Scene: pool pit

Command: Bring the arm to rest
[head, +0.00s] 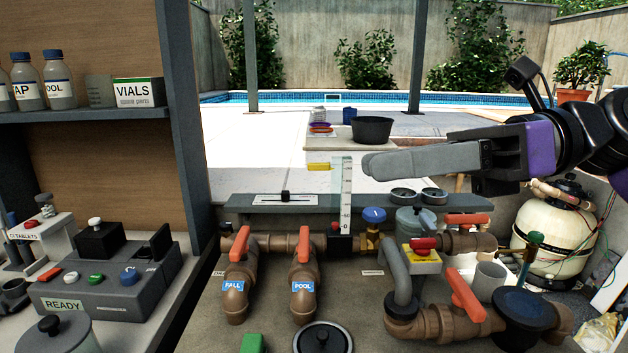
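My gripper (374,164) reaches in from the right and points left, held in the air above the pipework. Its long grey fingers are seen side-on and overlap, so the gap between them is hidden. No object shows at the fingertips. The dark and purple wrist (540,145) is behind it at the right. The fingertips appear just right of the upright clear scale (346,195) in the picture; I cannot tell how far apart they are in depth.
Brown pipes with orange-handled valves (304,245) fill the pit below. A grey ledge (250,206) runs behind them. A shelf (100,112) with bottles and a control box (110,290) stand at left. A sand filter (560,235) is at right. Paving behind is mostly clear.

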